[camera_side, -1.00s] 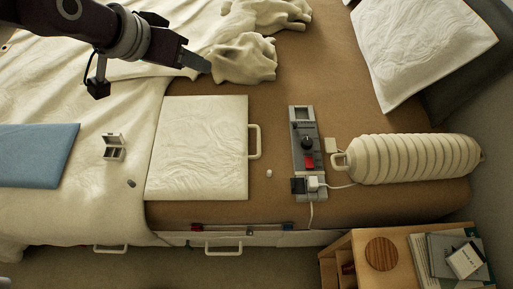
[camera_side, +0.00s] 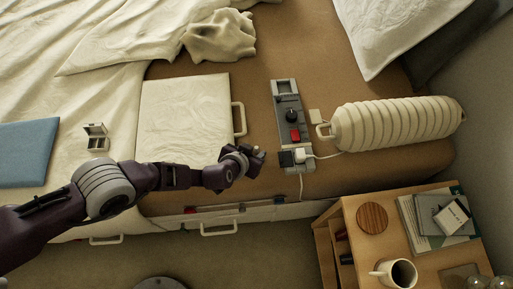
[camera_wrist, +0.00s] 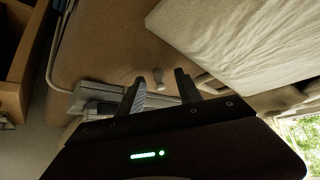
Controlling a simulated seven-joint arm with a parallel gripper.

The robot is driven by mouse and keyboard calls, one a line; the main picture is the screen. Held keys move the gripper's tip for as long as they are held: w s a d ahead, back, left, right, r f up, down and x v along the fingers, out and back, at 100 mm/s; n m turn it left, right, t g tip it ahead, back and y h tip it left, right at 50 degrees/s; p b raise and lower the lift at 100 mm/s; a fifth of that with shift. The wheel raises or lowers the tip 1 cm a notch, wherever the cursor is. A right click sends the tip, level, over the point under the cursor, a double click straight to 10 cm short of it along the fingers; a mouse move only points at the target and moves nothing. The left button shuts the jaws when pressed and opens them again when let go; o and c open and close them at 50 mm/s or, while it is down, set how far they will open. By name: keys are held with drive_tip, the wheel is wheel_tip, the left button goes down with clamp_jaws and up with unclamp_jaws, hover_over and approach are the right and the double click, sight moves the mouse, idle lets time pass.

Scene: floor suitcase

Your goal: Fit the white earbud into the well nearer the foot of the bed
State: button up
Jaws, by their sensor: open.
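The white earbud (camera_wrist: 158,75) is a small pale piece on the brown bed surface in the wrist view. It shows between the tips of my gripper (camera_wrist: 158,86), which is open, with a finger to either side and no visible contact. In the side view my gripper (camera_side: 253,156) is low over the near part of the bed, right of the cream panel, and hides the earbud. The small pale case (camera_side: 97,143) with its lid up stands on the white cover at left. Its wells are too small to read clearly.
A cream panel with a handle (camera_side: 184,112) lies left of my gripper. A grey power strip (camera_side: 288,115) with a plug and cord is close on the right. A ribbed bolster (camera_side: 395,124) lies beyond it. A wooden nightstand (camera_side: 350,205) with a mug stands at the lower right.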

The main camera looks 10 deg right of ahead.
drive_tip(key=shift+w+d+f, duration=0.15)
drive_tip(key=shift+d+f, duration=0.1)
drive_tip(key=shift+f, duration=0.05)
clamp_jaws()
